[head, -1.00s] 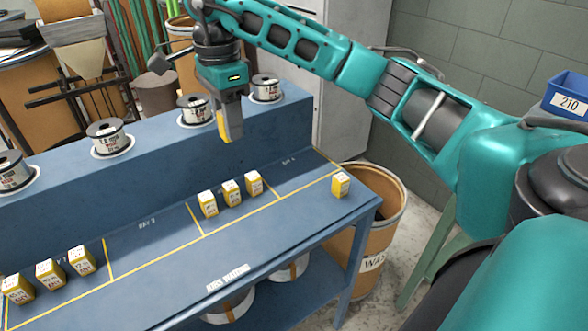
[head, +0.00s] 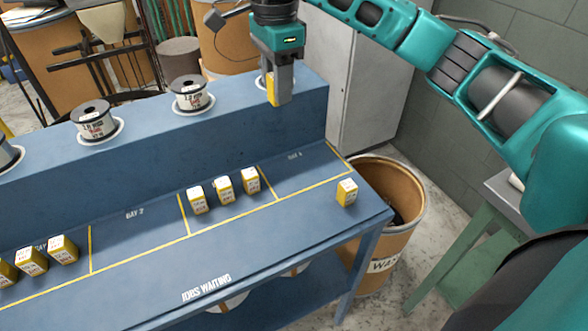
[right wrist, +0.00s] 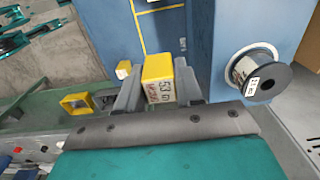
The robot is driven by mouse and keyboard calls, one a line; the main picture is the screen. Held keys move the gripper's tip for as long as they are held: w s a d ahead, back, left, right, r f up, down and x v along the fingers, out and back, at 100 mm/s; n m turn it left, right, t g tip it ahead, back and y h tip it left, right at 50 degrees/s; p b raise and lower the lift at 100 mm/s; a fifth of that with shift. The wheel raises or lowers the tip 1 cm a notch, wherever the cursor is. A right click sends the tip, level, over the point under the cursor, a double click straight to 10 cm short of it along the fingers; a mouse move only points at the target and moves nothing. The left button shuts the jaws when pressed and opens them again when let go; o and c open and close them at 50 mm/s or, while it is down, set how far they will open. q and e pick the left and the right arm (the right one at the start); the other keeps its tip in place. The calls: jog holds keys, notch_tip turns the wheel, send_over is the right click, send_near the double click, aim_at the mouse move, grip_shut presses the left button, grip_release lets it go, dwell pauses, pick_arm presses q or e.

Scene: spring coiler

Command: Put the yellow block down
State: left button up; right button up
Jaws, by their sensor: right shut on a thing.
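My right gripper (head: 280,97) is shut on a yellow block (head: 271,89) and holds it in the air near the right end of the bench's raised back ledge. In the right wrist view the yellow block (right wrist: 158,68) sits between the two fingers (right wrist: 158,90), with dark writing on its pale face. Below, three similar blocks stand in a row on the blue bench (head: 150,262): one left (head: 197,201), one middle (head: 224,190), one right (head: 250,181). A single block (head: 347,193) stands near the bench's right end. My left gripper is out of view.
Wire spools (head: 92,120) stand on the ledge; one spool (right wrist: 264,80) is close to the gripper in the right wrist view. More blocks (head: 63,250) stand at far left. A waste drum (head: 405,212) stands off the right end. The bay marked 4 (head: 300,172) looks clear.

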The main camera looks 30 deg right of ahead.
aim_at(283, 177)
jog(key=shift+d, duration=0.1)
notch_tip(283, 177, down, 20)
jog(key=shift+b, duration=0.4)
jog(key=shift+f, duration=0.15)
jog(key=o, duration=1)
jog(key=shift+w+r, duration=0.1)
jog(key=shift+r, duration=0.25)
notch_tip(283, 177, up, 12)
jog(key=shift+f, duration=0.15)
